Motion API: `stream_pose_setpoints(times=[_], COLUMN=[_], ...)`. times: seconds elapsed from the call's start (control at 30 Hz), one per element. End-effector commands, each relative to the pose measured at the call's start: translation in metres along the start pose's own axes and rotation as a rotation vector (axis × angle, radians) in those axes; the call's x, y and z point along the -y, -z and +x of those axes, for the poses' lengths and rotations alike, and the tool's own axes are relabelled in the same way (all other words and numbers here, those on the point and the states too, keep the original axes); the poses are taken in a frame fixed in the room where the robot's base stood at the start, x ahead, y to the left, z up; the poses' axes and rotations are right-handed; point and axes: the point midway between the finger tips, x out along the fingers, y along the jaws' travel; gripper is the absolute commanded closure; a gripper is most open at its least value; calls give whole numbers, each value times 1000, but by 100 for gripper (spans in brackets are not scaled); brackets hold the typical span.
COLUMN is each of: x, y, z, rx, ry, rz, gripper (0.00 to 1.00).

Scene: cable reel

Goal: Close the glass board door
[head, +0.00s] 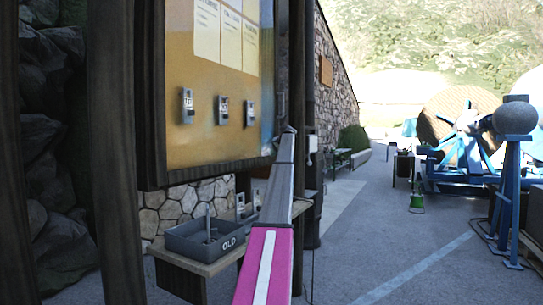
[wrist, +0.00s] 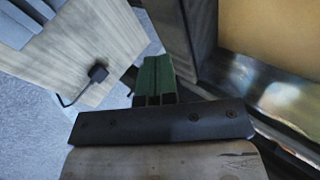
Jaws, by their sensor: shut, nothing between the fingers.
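The board (head: 213,130) stands at the left in the head view, with a yellow back, dark wooden frame, paper sheets and several small tagged devices. A dark upright (head: 297,75) stands at its right edge; I cannot tell whether this is the glass door seen edge-on. A bright glossy patch (wrist: 293,100) beside the board's yellow panel (wrist: 270,40) looks like glass in the wrist view. My arm reaches up to the board's lower right corner, its tip small and partly unclear there. In the wrist view my gripper (wrist: 153,66) has green fingers together, empty, beside the board's frame.
A grey bin marked OLD (head: 205,238) sits on a wooden bench (head: 190,268) below the board. A bench top with a black plug (wrist: 98,73) shows in the wrist view. Blue reel stands (head: 510,150) are at the right.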

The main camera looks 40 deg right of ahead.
Motion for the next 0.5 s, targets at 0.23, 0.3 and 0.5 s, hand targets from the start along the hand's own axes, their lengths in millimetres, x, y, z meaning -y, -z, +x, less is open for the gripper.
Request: stream_pose_setpoints(times=[0.23,0.3,0.5], x=[-2,-3,-3], y=[9,11,14], z=[-58,-69,-90], rx=[-2,-2,-2], ry=[0,0,-2], rz=[-1,0,-1], gripper=[100,100,100])
